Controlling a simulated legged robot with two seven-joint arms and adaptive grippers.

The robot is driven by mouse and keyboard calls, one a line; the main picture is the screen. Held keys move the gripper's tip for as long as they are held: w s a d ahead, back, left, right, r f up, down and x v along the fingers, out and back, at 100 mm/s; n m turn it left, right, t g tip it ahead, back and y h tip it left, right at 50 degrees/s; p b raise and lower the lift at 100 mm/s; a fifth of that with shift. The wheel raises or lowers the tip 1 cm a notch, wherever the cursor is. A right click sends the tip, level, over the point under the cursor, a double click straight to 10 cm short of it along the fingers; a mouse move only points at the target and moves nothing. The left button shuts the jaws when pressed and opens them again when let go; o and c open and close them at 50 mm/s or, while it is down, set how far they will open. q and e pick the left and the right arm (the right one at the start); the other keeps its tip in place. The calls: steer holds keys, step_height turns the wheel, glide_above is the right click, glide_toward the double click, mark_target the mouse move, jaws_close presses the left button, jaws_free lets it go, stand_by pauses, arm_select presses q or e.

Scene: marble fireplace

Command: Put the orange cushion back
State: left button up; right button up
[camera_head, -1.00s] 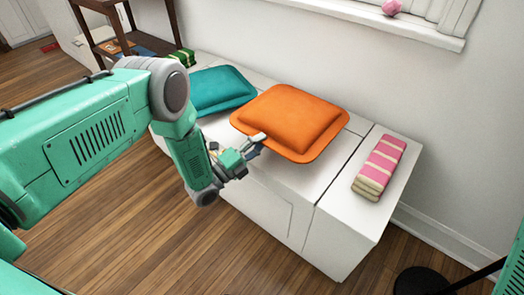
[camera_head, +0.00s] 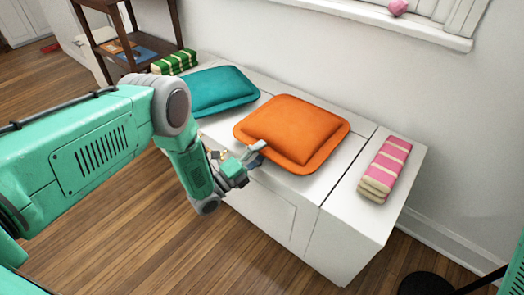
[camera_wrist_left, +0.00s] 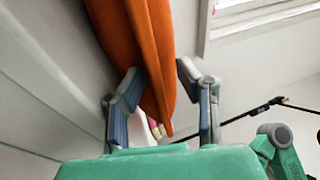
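The orange cushion (camera_head: 292,130) lies on the white bench (camera_head: 335,172), between a teal cushion and a pink striped stack. It looks nearly flat, with its front edge near the bench's front. My left gripper (camera_head: 254,154) is at the cushion's front-left edge. In the left wrist view, the cushion (camera_wrist_left: 150,50) passes between the two spread fingers of my left gripper (camera_wrist_left: 165,100). The left finger is close against it, and a gap shows at the right finger. My right gripper is not seen.
The teal cushion (camera_head: 222,90) lies left of the orange one. A green striped stack (camera_head: 175,62) is at the bench's far left end. The pink striped stack (camera_head: 385,168) is at the right end. A wall and windowsill (camera_head: 400,22) stand behind. A black round base (camera_head: 425,284) stands on the floor.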

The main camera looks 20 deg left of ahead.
arm_select(q)
steer(key=shift+d+r+p, duration=0.1)
steer(key=shift+r+p, duration=0.3)
steer(key=shift+r, duration=0.05)
steer(key=p+v, duration=0.3)
steer(key=v, duration=0.9)
steer(key=s+d+f+n+g+y, duration=0.1)
steer(key=s+f+n+g+y, duration=0.65)
steer(key=n, duration=0.75)
steer(key=s+a+r+n+g+y, duration=0.2)
steer(key=s+r+n+g, duration=0.1)
steer(key=s, duration=0.7)
steer(key=s+a+r+n+g+y, duration=0.1)
steer(key=s+r+n+g, duration=0.2)
steer(key=s, duration=0.7)
steer(key=n+g, duration=0.2)
steer(key=g, duration=0.2)
steer(key=shift+a+n+y, duration=0.35)
steer(key=shift+n, duration=0.05)
